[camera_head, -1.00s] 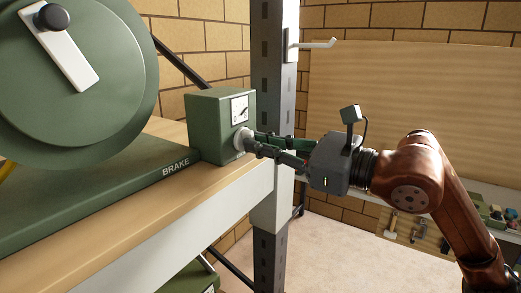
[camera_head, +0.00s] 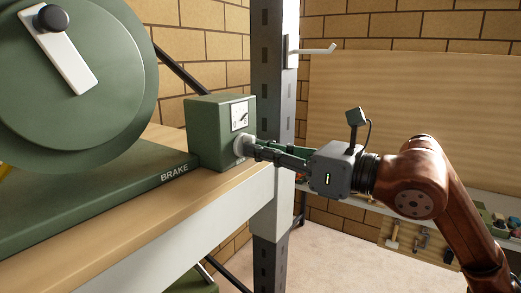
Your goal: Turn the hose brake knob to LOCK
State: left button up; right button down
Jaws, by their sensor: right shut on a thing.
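The green brake box (camera_head: 211,130) stands on the wooden shelf beside the hose reel (camera_head: 90,85). A small white dial plate (camera_head: 239,115) with a dark pointer is on its right face; its markings are too small to read. The pale round brake knob (camera_head: 241,146) sits below the dial, partly hidden by fingers. My right gripper (camera_head: 253,149) reaches in from the right and is shut on the knob. My left gripper is not in view. The word BRAKE is on the reel's green base (camera_head: 100,190).
A grey upright post (camera_head: 272,60) stands just behind the box, with a white hook (camera_head: 315,50) on it. The wooden shelf (camera_head: 130,232) runs along the front. A low bench with tools is at the far right.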

jog(key=c, duration=2)
grip_release()
jog(key=v, duration=1.2)
jog(key=shift+w, duration=0.1)
